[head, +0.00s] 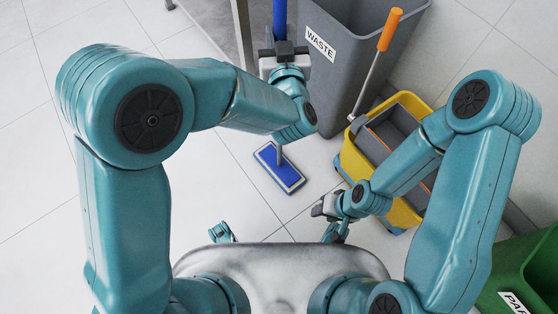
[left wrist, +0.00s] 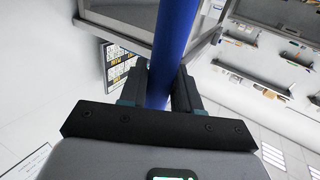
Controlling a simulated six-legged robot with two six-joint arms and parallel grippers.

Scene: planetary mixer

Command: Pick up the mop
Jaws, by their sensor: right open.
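The mop has a blue handle (head: 280,18) and a flat blue head (head: 279,168) with a pale edge that rests on the floor. My left gripper (head: 284,50) is at the handle, well above the head. In the left wrist view the blue handle (left wrist: 172,40) runs between the two dark fingers of my left gripper (left wrist: 160,95), which sit close against it on both sides. My left forearm hides part of the handle in the head view. My right gripper (head: 322,208) is open and empty, low and to the right of the mop head.
A grey waste bin (head: 335,75) stands just right of the mop handle. A yellow bucket (head: 352,160) with an orange-gripped lever (head: 390,30) is to the right. A green bin (head: 525,265) is at lower right. A metal table leg (head: 243,35) stands left of the handle. Floor at left is clear.

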